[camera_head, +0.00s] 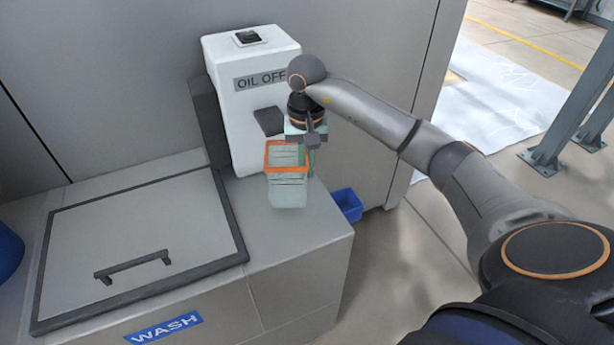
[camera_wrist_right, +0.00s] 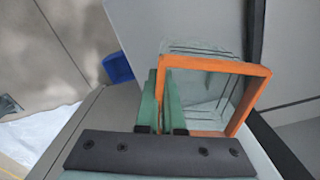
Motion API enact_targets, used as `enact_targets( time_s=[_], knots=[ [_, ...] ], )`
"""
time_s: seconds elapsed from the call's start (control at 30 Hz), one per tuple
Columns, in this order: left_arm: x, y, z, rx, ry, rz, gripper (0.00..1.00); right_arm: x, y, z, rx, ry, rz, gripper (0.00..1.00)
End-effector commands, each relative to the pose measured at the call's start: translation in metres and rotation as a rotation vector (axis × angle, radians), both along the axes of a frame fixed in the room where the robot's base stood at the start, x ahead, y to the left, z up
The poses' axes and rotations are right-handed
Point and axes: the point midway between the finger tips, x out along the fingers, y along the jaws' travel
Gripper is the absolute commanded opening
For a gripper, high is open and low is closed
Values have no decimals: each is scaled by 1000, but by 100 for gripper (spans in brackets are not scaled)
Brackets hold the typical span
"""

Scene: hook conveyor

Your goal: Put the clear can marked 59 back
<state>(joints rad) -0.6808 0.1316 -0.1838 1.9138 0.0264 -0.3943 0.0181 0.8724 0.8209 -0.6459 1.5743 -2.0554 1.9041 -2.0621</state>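The clear can (camera_head: 287,192) has an orange rim and see-through walls with dark lines. It is upright at the machine's ledge, in front of the white dispenser; I cannot tell whether its base touches the ledge. No number is readable on it. My right gripper (camera_head: 308,150) points down at the can's right side. In the right wrist view, its green fingers (camera_wrist_right: 163,103) close on one side of the orange rim (camera_wrist_right: 217,65), one on each side of the wall. My left gripper is out of view.
The white dispenser (camera_head: 252,112) labelled OIL OFF stands behind the can, with a dark spout (camera_head: 268,121). A lidded WASH hatch (camera_head: 150,240) with a handle lies at left. A blue bin (camera_head: 347,205) stands low at right, also in the wrist view (camera_wrist_right: 118,67). Open floor lies further right.

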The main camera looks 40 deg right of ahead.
Motion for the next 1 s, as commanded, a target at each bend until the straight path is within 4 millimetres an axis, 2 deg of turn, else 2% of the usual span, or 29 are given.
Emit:
enact_targets(
  time_s=[0.07, 0.2, 0.3, 0.67, 0.9, 0.97, 1.0],
  knots=[
    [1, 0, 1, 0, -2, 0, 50, 3, -6, -10, -1, 4, -3, 0],
    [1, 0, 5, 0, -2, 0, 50, 2, -4, -29, 2, 5, 1, 0],
    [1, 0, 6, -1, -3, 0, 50, 3, -5, -37, 1, 1, 0, 0],
    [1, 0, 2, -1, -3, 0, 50, 3, -5, -41, -1, 0, 0, 0],
    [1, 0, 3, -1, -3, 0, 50, 3, -5, -41, -1, 1, 0, 28],
    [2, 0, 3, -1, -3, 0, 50, 3, -5, -41, -1, 1, 0, 35],
    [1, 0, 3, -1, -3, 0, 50, 3, -5, -41, -1, 1, 0, 35]
  ],
)
